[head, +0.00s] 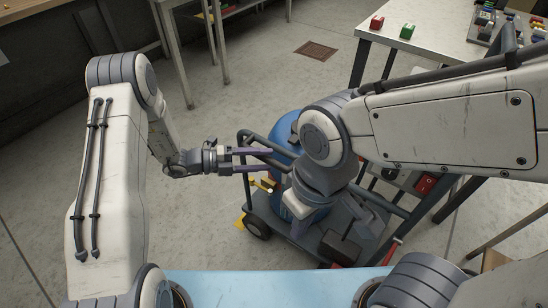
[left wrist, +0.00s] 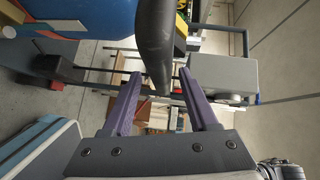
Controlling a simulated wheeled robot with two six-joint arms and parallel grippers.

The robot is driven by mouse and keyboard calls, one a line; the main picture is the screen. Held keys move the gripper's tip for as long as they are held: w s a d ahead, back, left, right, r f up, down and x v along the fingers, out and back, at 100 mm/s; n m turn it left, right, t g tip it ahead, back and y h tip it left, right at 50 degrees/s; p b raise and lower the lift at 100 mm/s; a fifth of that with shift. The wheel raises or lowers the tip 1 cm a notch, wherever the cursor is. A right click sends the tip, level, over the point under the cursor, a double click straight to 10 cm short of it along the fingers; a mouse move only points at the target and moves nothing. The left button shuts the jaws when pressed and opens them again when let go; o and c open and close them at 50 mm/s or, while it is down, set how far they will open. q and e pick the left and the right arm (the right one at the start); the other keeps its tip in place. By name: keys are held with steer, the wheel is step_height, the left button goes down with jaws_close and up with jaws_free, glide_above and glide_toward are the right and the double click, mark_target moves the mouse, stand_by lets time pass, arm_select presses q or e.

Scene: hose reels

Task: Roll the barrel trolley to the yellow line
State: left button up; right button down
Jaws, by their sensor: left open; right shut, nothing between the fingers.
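The barrel trolley has a dark grey frame and deck (head: 262,222) with a black wheel at its near left. A blue barrel (head: 285,128) stands on it, partly hidden behind my right arm. My left gripper (head: 267,161) is open at the trolley's handle frame (head: 243,140). In the left wrist view a dark bar (left wrist: 153,45) reaches between the two purple fingertips (left wrist: 159,77), with the fingers not closed on it. My right gripper (head: 299,229) is shut and empty above the deck, pointing down. I cannot make out a yellow line on the floor.
A small yellow piece (head: 240,220) lies on the floor beside the trolley's wheel. A white table (head: 450,45) with red and green blocks stands behind at the right. A floor drain (head: 316,49) lies beyond. The concrete floor left of the trolley is clear.

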arm_select(q)
steer(key=s+a, duration=0.1)
steer(key=a, duration=0.5)
steer(key=shift+r+p, duration=0.35)
